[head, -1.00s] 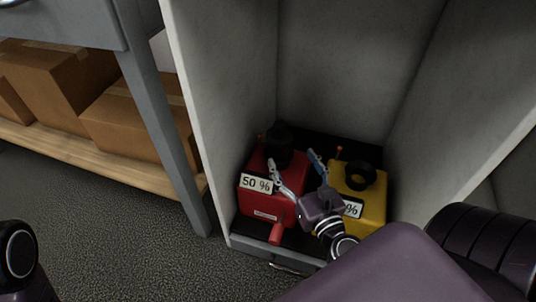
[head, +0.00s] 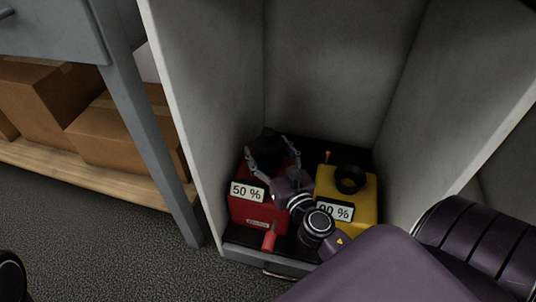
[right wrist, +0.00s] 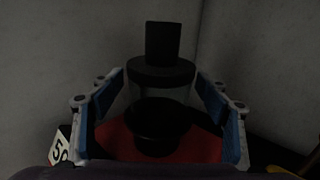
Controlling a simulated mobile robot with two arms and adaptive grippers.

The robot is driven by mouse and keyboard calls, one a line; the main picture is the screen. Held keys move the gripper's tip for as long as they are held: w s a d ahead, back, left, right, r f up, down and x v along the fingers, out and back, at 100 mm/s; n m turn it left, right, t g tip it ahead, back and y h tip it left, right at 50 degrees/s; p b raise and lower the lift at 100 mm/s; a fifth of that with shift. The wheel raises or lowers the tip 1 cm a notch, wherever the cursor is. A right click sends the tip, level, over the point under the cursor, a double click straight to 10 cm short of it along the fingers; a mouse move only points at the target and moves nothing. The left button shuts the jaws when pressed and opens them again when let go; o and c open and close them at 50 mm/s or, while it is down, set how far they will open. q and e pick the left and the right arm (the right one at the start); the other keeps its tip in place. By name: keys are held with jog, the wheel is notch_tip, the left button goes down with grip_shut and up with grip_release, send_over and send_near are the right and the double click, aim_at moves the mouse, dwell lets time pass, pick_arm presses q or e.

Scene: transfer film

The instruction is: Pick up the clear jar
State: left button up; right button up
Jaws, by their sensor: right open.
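The clear jar (right wrist: 161,88) stands upright on the red box (right wrist: 112,144) in the right wrist view, with a black lid and knob on top and a dark base or ring below. In the head view the jar (head: 268,141) looks dark at the back of the red box (head: 260,208). My right gripper (head: 273,150) is open, one finger on each side of the jar. In the right wrist view its blue-padded fingers (right wrist: 162,84) flank the jar with gaps on both sides. My left gripper is not in view.
A yellow box (head: 365,200) with a black ring on top stands right of the red box. Both sit inside a narrow grey cabinet (head: 325,70) with close side walls. A table leg (head: 150,150) and cardboard boxes (head: 115,130) are outside, left.

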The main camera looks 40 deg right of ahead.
jog(key=c, duration=1.7)
jog(key=shift+c, duration=0.2)
jog(key=shift+r, duration=0.2)
